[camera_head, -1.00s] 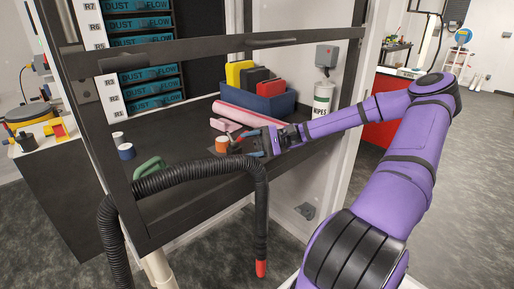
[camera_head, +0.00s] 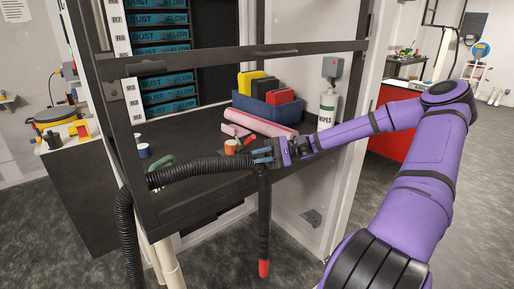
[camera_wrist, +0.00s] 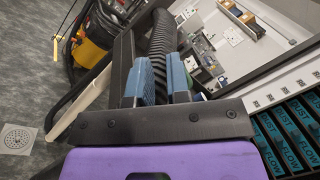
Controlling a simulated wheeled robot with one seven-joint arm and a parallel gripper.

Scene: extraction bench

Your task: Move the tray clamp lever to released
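My gripper (camera_head: 264,155) is over the front part of the dark bench, just behind the black hose. In the wrist view its two blue-padded fingers (camera_wrist: 162,80) stand apart, with the hose visible between and beyond them. I see nothing clearly held. A small red piece (camera_head: 248,140) shows just left of and behind the gripper, beside an orange roll (camera_head: 231,147). It may be the tray clamp lever, but it is too small to tell its position. The tray and clamp are not clearly made out; the gripper and hose cover part of that area.
The ribbed black hose (camera_head: 205,170) arches across the bench front and hangs down to a red end. A pink roll (camera_head: 262,122) and a blue bin (camera_head: 268,109) with cases lie behind. A wipes canister (camera_head: 327,109) stands right. A dark frame bar crosses above.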

